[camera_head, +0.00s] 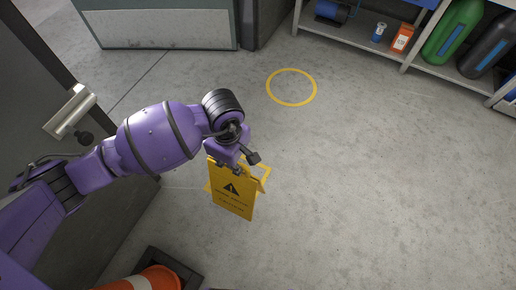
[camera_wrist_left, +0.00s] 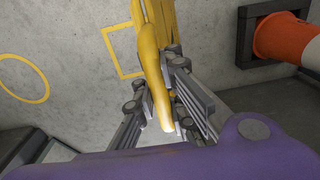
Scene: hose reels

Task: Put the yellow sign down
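The yellow sign (camera_head: 233,190) is a folding floor sign with a black warning triangle and dark text. It hangs upright below my left gripper (camera_head: 240,160) in the head view, with its legs slightly apart. In the left wrist view the sign's top edge (camera_wrist_left: 153,60) runs between the two fingers of my left gripper (camera_wrist_left: 160,90), which are closed on it. I cannot tell whether its feet touch the floor. My right gripper is not in view.
A yellow ring (camera_head: 291,87) is marked on the bare concrete floor, beyond the sign. An orange-and-white cone (camera_head: 150,279) stands at the lower left, near a door (camera_head: 45,85). A shelf (camera_head: 350,37) with bottles is at the upper right. The floor at centre and right is clear.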

